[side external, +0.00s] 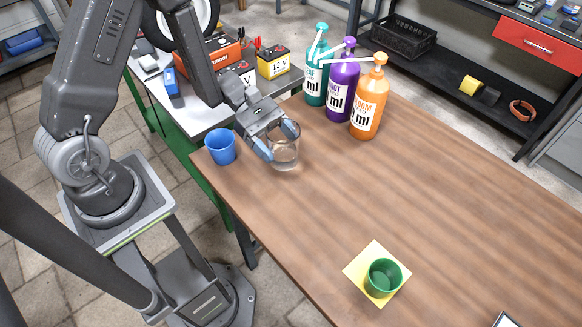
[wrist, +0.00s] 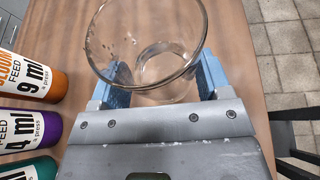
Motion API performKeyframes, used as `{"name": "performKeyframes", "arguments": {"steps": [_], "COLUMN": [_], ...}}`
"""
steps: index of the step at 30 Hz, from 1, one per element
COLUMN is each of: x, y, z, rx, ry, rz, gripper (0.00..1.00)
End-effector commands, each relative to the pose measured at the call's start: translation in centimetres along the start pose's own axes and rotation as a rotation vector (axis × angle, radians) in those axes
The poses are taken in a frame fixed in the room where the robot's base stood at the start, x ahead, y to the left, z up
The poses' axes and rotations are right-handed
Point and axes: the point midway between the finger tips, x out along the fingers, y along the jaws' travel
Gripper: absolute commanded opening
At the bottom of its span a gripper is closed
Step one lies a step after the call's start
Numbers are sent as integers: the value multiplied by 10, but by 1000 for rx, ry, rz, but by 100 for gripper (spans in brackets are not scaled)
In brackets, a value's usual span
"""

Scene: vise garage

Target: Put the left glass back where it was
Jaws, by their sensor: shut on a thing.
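A clear glass (side external: 284,152) is at the far left part of the wooden table (side external: 430,190), and my gripper (side external: 277,147) is shut on it. In the wrist view the glass (wrist: 146,45) sits between the two blue fingers of my gripper (wrist: 160,80), its open rim facing the camera. I cannot tell whether its base touches the table. A blue cup (side external: 221,147) stands just left of my gripper. A green cup (side external: 383,277) stands on a yellow square (side external: 357,264) near the table's front edge.
Teal (side external: 316,75), purple (side external: 342,88) and orange (side external: 369,98) pump bottles stand in a row behind the glass. A bench with batteries (side external: 273,62) lies beyond the table's left end.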

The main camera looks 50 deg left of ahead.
Motion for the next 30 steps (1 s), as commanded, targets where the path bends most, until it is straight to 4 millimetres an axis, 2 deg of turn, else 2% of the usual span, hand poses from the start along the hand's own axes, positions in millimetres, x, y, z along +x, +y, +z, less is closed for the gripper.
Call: {"name": "performKeyframes", "arguments": {"steps": [1, 3, 7, 11, 19, 30], "x": [12, 24, 36, 41, 53, 54], "y": [0, 1, 3, 3, 2, 2], "z": [-1, -3, -5, -10, -40, -44], "rx": [2, 2, 3, -1, 0, 2], "ry": [-1, -1, -1, -1, -1, -1], "rz": [-7, -5, -2, 1, 1, 2], "gripper": [35, 35, 35, 35, 35, 35]}}
